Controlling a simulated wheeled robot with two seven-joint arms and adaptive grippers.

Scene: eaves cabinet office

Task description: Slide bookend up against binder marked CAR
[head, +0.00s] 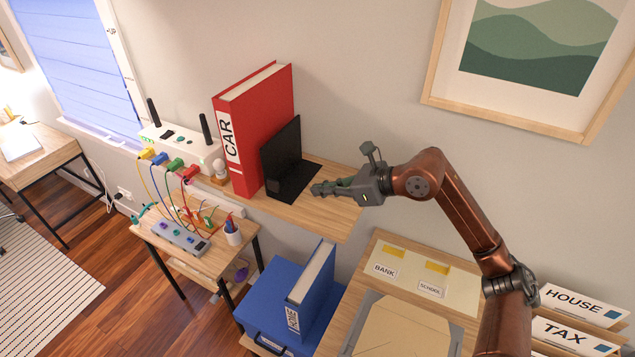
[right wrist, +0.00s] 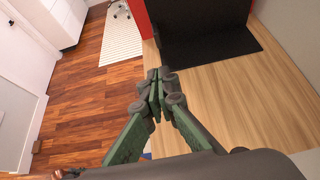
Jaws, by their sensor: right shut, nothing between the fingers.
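The red binder marked CAR (head: 257,120) stands upright on the wooden shelf. The black bookend (head: 282,158) stands just right of it, its upright plate close to the binder and its flat base on the shelf; I cannot tell whether they touch. In the right wrist view the bookend (right wrist: 200,30) is at the top, with a strip of the red binder (right wrist: 144,18) beside it. My right gripper (head: 318,189) is shut and empty, right of the bookend near its base. In the right wrist view the shut fingertips (right wrist: 160,82) are short of the bookend. My left gripper is not in view.
The shelf (head: 335,205) is bare right of the bookend. A white router (head: 182,146) with antennas and cables stands left of the binder. Below are a blue box (head: 265,305) with a blue binder (head: 312,290), and a desk with BANK and SCHOOL folders (head: 425,278).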

